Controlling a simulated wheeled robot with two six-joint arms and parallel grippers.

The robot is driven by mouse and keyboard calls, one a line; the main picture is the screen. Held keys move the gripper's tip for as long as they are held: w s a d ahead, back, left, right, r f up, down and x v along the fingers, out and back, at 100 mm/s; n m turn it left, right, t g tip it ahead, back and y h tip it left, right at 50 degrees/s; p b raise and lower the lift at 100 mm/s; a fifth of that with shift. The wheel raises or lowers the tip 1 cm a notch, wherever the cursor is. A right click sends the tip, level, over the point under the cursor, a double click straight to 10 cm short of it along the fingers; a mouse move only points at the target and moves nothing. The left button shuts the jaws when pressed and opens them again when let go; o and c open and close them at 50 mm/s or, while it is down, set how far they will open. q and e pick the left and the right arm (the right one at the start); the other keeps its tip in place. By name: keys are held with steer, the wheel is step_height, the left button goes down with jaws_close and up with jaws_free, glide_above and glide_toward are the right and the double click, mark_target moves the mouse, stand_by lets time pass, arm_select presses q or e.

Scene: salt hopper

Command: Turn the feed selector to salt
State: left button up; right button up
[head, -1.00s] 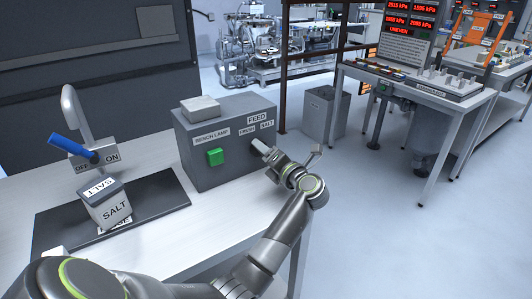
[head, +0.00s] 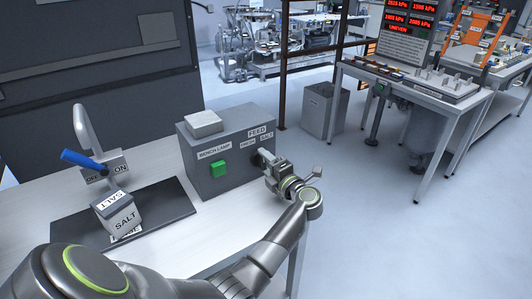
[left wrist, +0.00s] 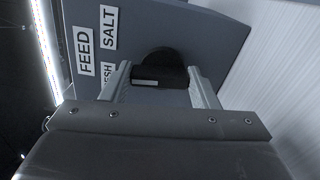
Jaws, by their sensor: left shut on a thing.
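The grey feed box (head: 228,180) stands on the bench, with FEED, FRESH and SALT labels on its front. Its black selector knob (head: 257,157) sits below these labels. In the left wrist view the knob (left wrist: 160,66) shows a white mark on its lower left; I cannot tell surely which label it points to. My left gripper (head: 268,162) is at the knob. In the left wrist view its two fingers (left wrist: 160,84) are on either side of the knob, shut on it. The SALT label (left wrist: 109,27) is above the FRESH label there, which is partly hidden. My right gripper is out of view.
A green bench lamp button (head: 218,169) is on the box's front, left of the knob. A SALT-labelled hopper block (head: 121,217) stands over a dark mat (head: 165,201). A blue-handled OFF/ON lever (head: 82,158) is behind it. Open floor lies right of the bench.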

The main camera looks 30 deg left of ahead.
arm_select(q)
steer(key=m+p, duration=0.4)
steer(key=shift+r+m+p, duration=0.15)
steer(key=shift+m+p, duration=0.15)
steer(key=shift+p, duration=0.1)
steer(key=shift+m+p, duration=0.95)
steer(key=shift+m, duration=0.05)
steer(key=shift+f+m+p, duration=0.3)
steer(key=shift+m+p, duration=0.3)
steer(key=shift+m, duration=0.2)
steer(key=o, duration=1)
steer(key=shift+d, duration=0.15)
